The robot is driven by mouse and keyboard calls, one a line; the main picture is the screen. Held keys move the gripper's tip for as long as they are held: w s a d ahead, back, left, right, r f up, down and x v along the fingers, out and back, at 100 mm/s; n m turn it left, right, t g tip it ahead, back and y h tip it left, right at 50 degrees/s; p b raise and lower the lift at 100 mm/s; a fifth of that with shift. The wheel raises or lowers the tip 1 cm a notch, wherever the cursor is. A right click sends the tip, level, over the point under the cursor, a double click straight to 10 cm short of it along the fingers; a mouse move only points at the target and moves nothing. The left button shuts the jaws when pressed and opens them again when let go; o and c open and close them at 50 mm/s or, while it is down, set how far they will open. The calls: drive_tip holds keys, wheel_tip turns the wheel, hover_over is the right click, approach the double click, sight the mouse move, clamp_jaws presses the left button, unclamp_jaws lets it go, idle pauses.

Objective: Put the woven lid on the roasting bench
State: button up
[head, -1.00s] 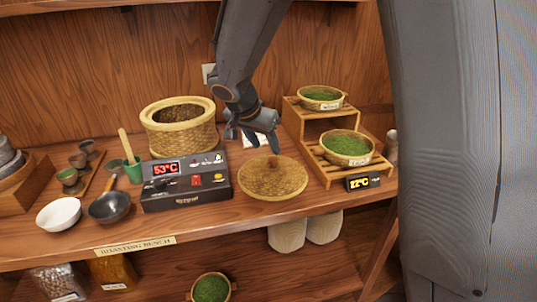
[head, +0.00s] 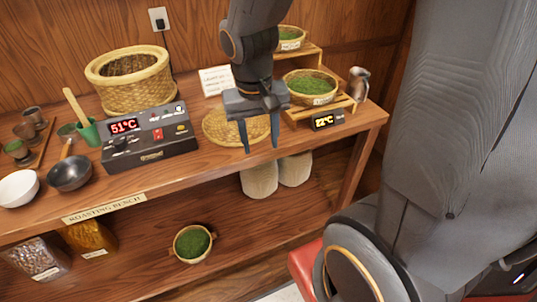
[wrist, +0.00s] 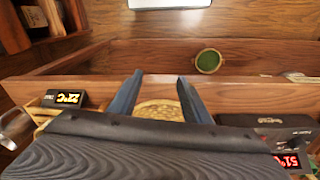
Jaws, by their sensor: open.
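The woven lid (head: 222,127) is a round, flat, tan disc lying on the roasting bench (head: 215,163), right of the control box. My gripper (head: 261,148) is open and empty, in front of the lid in the head view and hiding its right part. In the wrist view the lid (wrist: 158,109) shows between the two blue-grey fingers (wrist: 158,85), partly hidden by the gripper body. The fingers look apart from the lid. The woven basket (head: 128,82) stands open-topped at the back of the bench.
The control box (head: 150,137) reads 51°C, left of the lid. A slatted stand with bowls of green tea (head: 310,87) and a 22°C display (head: 328,121) are to the right. A white bowl (head: 18,188) and dark pan (head: 70,174) sit at left. A green-filled bowl (head: 193,244) is on the lower shelf.

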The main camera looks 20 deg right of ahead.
drive_tip(key=s, duration=0.1)
drive_tip(key=s+f+n, duration=0.1)
drive_tip(key=s, duration=0.1)
drive_tip(key=s+f+n+y, duration=0.1)
drive_tip(key=shift+s+d, duration=0.2)
drive_tip(key=shift+s, duration=0.1)
idle(2.0)
